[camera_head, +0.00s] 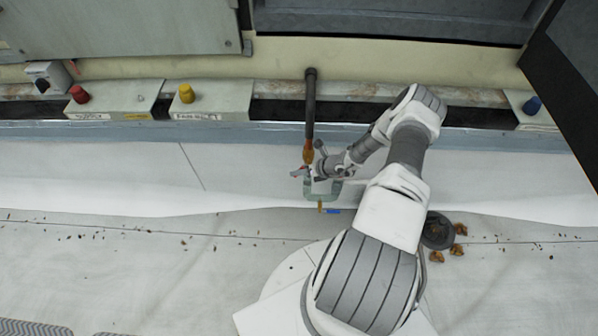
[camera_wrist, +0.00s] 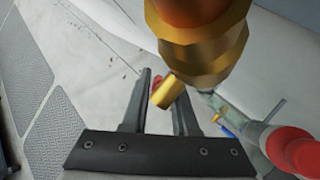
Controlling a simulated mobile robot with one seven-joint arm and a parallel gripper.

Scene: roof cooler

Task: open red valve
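The red valve handle (camera_head: 297,172) sits beside a brass valve body (camera_head: 308,152) at the lower end of a dark vertical pipe (camera_head: 310,100). In the wrist view the brass body (camera_wrist: 203,45) is large at the top, with a short brass stub (camera_wrist: 167,92) pointing down and left. A small bit of the red handle (camera_wrist: 156,84) shows behind the stub, mostly hidden. My gripper (camera_wrist: 164,88) has its two fingers apart, with the stub and red piece in line with the gap between the tips. I cannot tell whether they touch. In the head view my gripper (camera_head: 318,172) is at the valve.
A blue handle (camera_head: 333,211) with a brass fitting (camera_head: 320,206) is just below. A red and grey part (camera_wrist: 292,150) is close on the right in the wrist view. Brown debris (camera_head: 437,256) lies on the floor.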

